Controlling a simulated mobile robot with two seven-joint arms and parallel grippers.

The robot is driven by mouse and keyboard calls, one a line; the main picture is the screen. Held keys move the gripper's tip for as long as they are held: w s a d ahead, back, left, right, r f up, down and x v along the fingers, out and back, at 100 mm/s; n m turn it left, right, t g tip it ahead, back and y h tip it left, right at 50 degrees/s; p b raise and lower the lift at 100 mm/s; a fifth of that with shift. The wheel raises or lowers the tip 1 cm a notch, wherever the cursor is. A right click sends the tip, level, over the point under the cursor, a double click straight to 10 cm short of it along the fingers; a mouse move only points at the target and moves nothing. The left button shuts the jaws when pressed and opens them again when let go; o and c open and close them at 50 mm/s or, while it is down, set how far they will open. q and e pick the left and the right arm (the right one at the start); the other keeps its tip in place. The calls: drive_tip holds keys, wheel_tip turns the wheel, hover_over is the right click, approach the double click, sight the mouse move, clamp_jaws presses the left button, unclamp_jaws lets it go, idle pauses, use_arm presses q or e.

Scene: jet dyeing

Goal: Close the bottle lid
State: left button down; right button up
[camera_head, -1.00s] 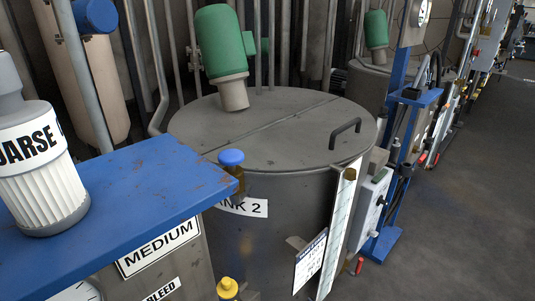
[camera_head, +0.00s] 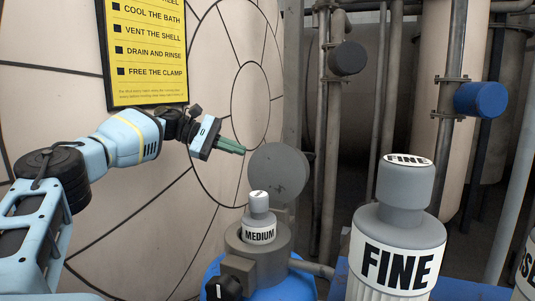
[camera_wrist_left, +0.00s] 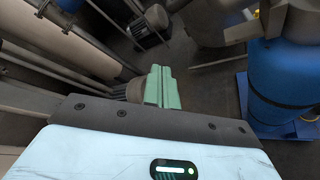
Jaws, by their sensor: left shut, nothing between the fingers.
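A round grey disc (camera_head: 280,172), which looks like a lid, stands upright behind a grey housing (camera_head: 254,254) on top of a blue vessel. I cannot tell how the two are joined. A grey and white cartridge marked MEDIUM (camera_head: 259,221) stands upright in the housing's top opening. My left gripper (camera_head: 236,148) is shut and empty, its green fingers pointing right. In the picture it is above and left of the disc and appears apart from it. Its closed fingers (camera_wrist_left: 158,86) also show in the left wrist view. My right gripper is out of view.
A larger cartridge marked FINE (camera_head: 396,245) stands on a blue surface (camera_head: 465,288) at the front right. A large pale round shell (camera_head: 60,85) with a yellow sign (camera_head: 147,50) fills the left. Pipes (camera_head: 330,130) rise behind. A blue vessel (camera_wrist_left: 280,85) shows in the wrist view.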

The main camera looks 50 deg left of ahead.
sight(268, 150)
use_arm(q)
drive_tip(key=x, duration=1)
drive_tip(key=s+d+r+p, duration=0.2)
drive_tip(key=r+p, duration=0.1)
drive_tip(key=shift+s+d, duration=0.1)
drive_tip(key=shift+s, duration=0.05)
idle(0.5)
drive_tip(key=shift+s+d+r+b, duration=0.15)
drive_tip(key=shift+s+r+b, duration=0.05)
drive_tip(key=shift+r+b, duration=0.2)
